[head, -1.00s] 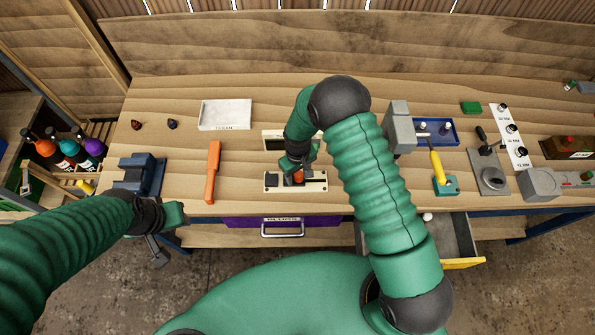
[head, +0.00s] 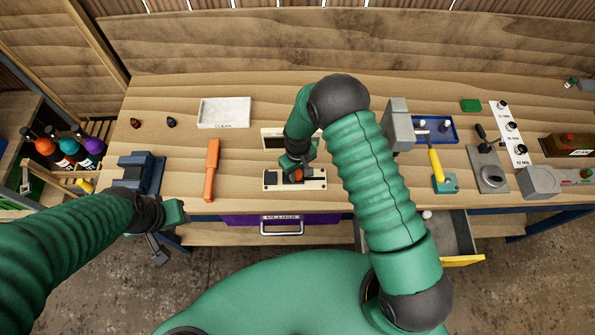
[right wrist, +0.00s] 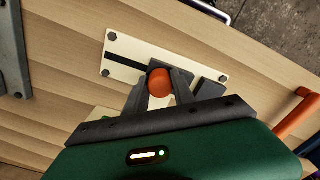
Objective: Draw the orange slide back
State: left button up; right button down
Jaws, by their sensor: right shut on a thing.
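The orange slide knob (head: 297,175) stands on a cream plate (head: 316,184) near the front edge of the bench. My right gripper (right wrist: 160,80) is shut on the orange knob, with one dark finger on each side of it. In the right wrist view the knob (right wrist: 160,86) shows between the fingers, and a dark slot runs from it to the left along the plate (right wrist: 120,68). A dark block (right wrist: 209,88) is on the other side of the knob. My left gripper (head: 162,236) hangs in front of the bench, away from the slide; its jaw opening is unclear.
An orange-handled tool (head: 212,172) lies left of the plate. To the right are a grey block-like device (head: 398,125), a blue tray (head: 455,138) and an open drawer (head: 462,235).

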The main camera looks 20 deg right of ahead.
jog(key=shift+w+r, duration=0.15)
jog(key=shift+w, duration=0.05)
dwell(0.7)
jog(key=d, duration=0.2)
jog(key=s+d, duration=0.1)
jog(key=d, duration=0.1)
jog(key=shift+d, duration=0.15)
jog(key=c, duration=1.2)
grip_release()
jog(key=shift+s, duration=0.1)
jog(key=shift+o, duration=0.7)
jog(key=shift+s, duration=0.1)
jog(key=shift+s+d, duration=0.1)
